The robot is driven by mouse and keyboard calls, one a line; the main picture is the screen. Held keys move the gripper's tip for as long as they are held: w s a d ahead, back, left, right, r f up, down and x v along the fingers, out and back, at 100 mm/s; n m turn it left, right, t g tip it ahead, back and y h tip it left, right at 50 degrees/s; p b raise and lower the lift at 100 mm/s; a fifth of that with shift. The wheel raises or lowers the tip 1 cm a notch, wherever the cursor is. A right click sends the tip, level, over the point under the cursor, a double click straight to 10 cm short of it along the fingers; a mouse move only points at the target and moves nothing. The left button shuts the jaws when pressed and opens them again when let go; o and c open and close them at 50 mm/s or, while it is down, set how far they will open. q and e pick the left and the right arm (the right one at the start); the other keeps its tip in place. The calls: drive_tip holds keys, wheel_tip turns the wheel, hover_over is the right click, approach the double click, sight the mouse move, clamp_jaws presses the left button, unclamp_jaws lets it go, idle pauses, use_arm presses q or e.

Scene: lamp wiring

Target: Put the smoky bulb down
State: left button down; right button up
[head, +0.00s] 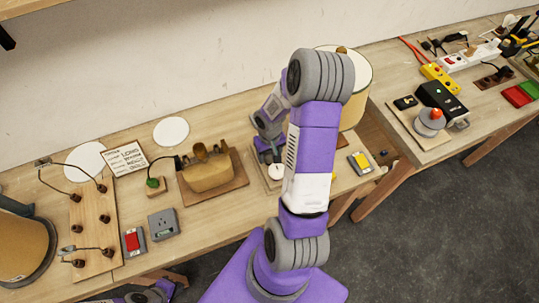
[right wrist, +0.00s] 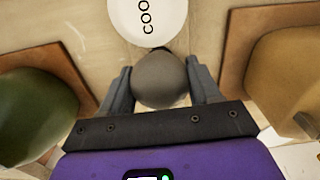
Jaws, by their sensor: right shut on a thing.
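The smoky bulb (right wrist: 160,80) is a round grey globe in the right wrist view. My right gripper (right wrist: 160,72) is shut on it, with one finger on each side. In the head view, my right gripper (head: 268,156) is low over the table, right of the tan bin, beside a small white round thing (head: 276,172). My arm hides part of this area, and the bulb cannot be made out there. My left gripper (head: 148,293) is at the bottom edge, partly cut off; its jaws are unclear.
A tan bin (head: 208,174) stands on a brown board, left of my right gripper. A large cream drum-shaped shade (head: 357,85) stands behind my arm. A grey box with a yellow part (head: 361,162) lies to the right. A wired board (head: 92,225) is at the left.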

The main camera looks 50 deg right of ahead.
drive_tip(key=shift+f, duration=0.4)
drive_tip(key=shift+f, duration=0.2)
drive_tip(key=o, duration=1.3)
drive_tip(key=shift+r, duration=0.1)
drive_tip(key=shift+r, duration=0.1)
drive_tip(key=shift+r, duration=0.3)
wheel_tip(320, 180, up, 12)
drive_tip(key=p, duration=0.2)
drive_tip(key=shift+f+p, duration=0.2)
drive_tip(key=shift+p, duration=0.15)
